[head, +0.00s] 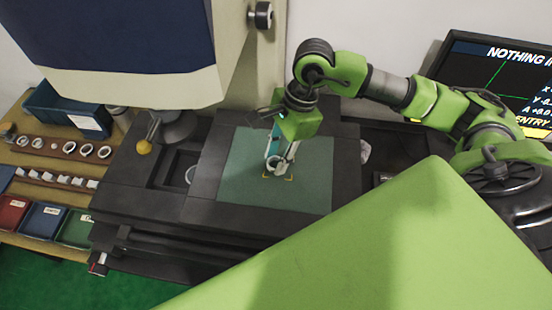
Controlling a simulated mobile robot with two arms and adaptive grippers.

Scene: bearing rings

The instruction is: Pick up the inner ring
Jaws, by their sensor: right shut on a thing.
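My right gripper (280,164) reaches down from above over the teal mat (235,185) on the dark machine table. Its fingers are closed on a small ring (272,161), which looks like the inner ring, largely hidden by the fingers. The fingertips are low over a small yellow-marked spot on the mat. I cannot tell whether the ring touches the mat. My left gripper is not in view.
At the left, a wooden shelf (15,156) holds several rings, with a blue bin (60,108) behind and red, blue and green bins in front. The machine's column and blue-cream head (120,60) stand behind. A screen (490,75) stands at the right. The mat around the gripper is clear.

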